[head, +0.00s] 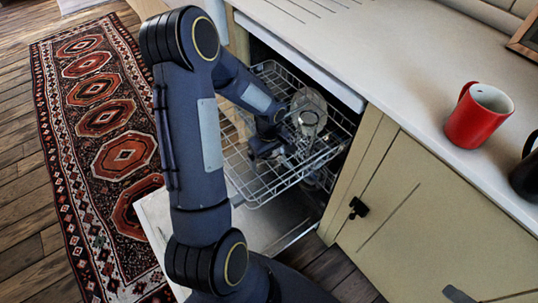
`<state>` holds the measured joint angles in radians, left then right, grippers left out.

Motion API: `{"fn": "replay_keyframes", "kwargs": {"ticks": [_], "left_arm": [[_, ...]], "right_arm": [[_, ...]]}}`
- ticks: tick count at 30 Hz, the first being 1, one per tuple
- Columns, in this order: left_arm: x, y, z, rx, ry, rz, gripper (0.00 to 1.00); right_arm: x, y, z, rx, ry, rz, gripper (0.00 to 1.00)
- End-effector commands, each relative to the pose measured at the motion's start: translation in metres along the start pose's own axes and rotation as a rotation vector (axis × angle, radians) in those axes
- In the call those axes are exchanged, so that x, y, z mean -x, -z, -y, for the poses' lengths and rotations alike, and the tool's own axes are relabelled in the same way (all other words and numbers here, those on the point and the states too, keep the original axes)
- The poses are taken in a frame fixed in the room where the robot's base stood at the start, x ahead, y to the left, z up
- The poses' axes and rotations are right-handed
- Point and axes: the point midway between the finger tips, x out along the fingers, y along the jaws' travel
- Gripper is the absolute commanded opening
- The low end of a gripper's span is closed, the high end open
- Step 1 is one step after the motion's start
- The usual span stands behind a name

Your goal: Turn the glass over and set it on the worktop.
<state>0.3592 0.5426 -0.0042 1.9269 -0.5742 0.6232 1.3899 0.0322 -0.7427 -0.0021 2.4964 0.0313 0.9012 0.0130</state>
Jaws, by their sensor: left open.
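A clear glass (309,107) is in the wire rack of the pulled-out dishwasher, toward the rack's back right. Its round rim or base ring shows, but which end is up is hard to tell. My left gripper (291,143) is open and reaches down into the rack right beside the glass, on its near left side. Whether the fingers touch the glass cannot be seen clearly. The worktop (400,60) runs above and to the right of the dishwasher. My right gripper is not in view.
A red mug (474,120) stands on the worktop at the right, with a dark vessel (526,172) at the picture's edge. The worktop above the dishwasher is clear. The rack (262,190) and cabinet front (410,215) border the arm. A patterned rug (95,120) lies left.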

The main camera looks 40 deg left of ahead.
Motion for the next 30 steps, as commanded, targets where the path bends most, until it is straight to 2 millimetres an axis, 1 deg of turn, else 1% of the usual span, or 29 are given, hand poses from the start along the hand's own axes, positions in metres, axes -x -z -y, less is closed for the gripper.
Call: {"fn": "replay_keyframes", "kwargs": {"ticks": [5, 8, 18, 26, 30], "left_arm": [[0.0, 0.0, 0.0, 0.0, 0.0, 0.0, 0.94], [0.0, 0.0, 0.0, -0.001, 0.0, 0.0, 0.82], [0.001, 0.0, 0.0, -0.001, 0.0, 0.0, 0.38], [0.002, 0.0, 0.0, -0.001, -0.001, -0.001, 0.38], [0.01, 0.001, -0.001, -0.002, -0.001, -0.003, 0.38]], "right_arm": [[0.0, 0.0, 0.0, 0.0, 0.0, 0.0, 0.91], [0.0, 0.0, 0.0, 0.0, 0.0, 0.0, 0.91], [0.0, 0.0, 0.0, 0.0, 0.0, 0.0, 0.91], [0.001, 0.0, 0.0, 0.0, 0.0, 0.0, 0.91], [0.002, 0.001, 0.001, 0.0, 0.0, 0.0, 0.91]]}}
